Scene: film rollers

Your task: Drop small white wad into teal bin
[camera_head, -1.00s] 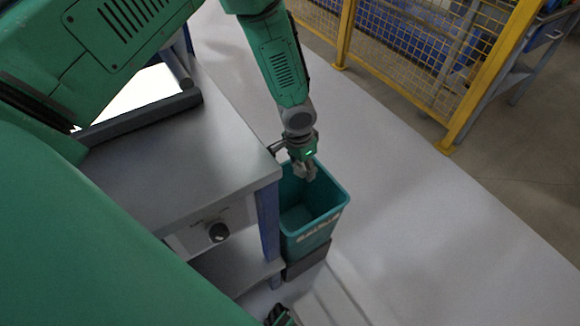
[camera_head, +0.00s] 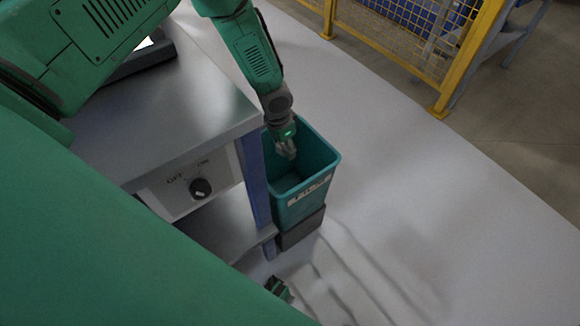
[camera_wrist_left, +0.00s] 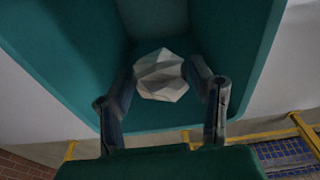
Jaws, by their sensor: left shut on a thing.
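The teal bin (camera_head: 303,205) stands on a dark base beside the metal cabinet, its open top facing up. It also fills much of the left wrist view (camera_wrist_left: 52,62). My left gripper (camera_head: 288,152) points down into the bin's mouth, near its left rim. In the left wrist view, my left gripper (camera_wrist_left: 163,82) is shut on the small white wad (camera_wrist_left: 160,72), a faceted, crumpled lump between the two fingers. The wad is over the bin's inside. A small green and dark part of mine (camera_head: 279,289) shows at the bottom; its fingers cannot be made out.
The metal cabinet (camera_head: 175,110) with a black knob (camera_head: 200,188) stands close left of the bin. A yellow mesh fence (camera_head: 410,40) is at the back right. The pale floor (camera_head: 430,190) right of the bin is clear.

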